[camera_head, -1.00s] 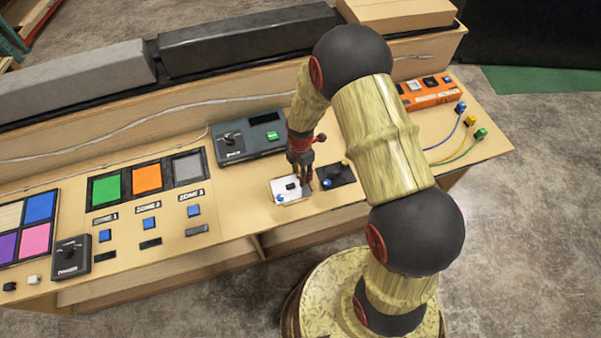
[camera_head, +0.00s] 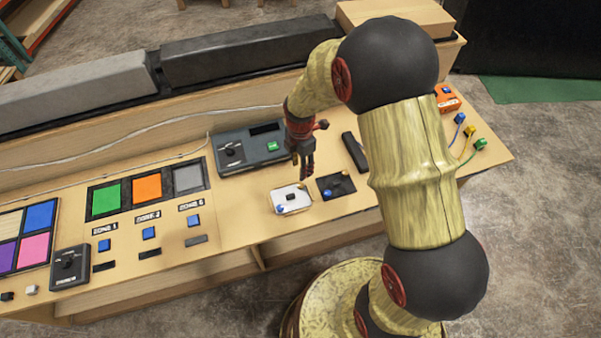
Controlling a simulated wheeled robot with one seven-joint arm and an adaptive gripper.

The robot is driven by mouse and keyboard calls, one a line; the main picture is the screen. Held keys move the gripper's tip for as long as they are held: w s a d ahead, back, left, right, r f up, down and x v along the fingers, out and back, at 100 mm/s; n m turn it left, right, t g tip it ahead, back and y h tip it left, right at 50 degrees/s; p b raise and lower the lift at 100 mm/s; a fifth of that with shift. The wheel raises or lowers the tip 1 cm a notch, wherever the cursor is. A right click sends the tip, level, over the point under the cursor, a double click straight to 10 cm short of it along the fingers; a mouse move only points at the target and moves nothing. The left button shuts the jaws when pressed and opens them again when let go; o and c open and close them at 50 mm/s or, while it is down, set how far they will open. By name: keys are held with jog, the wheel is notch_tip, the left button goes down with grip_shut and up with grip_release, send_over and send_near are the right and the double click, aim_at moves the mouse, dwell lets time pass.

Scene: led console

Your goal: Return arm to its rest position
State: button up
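My gripper (camera_head: 302,172) hangs with its fingers pointing down above the console (camera_head: 235,212), over the back edge of a white plate (camera_head: 291,207) that carries a small black piece and a blue knob. The fingers look close together, but they are too small to tell whether they are open or shut. I see nothing held in them. My arm bends over the right part of the console and hides some of it.
A dark grey box with a green button (camera_head: 232,158) stands behind and left of my gripper. A black plate (camera_head: 336,186) lies to its right. An orange box (camera_head: 447,97) is partly hidden by my arm. Coloured zone panels (camera_head: 147,188) lie left.

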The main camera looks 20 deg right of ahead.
jog(key=shift+r, duration=0.5)
jog(key=s+r+m+t, duration=0.2)
jog(key=s+r+m, duration=0.8)
jog(key=r, duration=0.4)
jog(key=s+r+m+t+b, duration=0.1)
jog(key=s+r+m+t, duration=0.2)
jog(key=s+r+m, duration=0.8)
notch_tip(320, 180, up, 4)
jog(key=shift+s+r+t, duration=0.25)
jog(key=shift+s+t, duration=0.05)
jog(key=shift+s, duration=0.15)
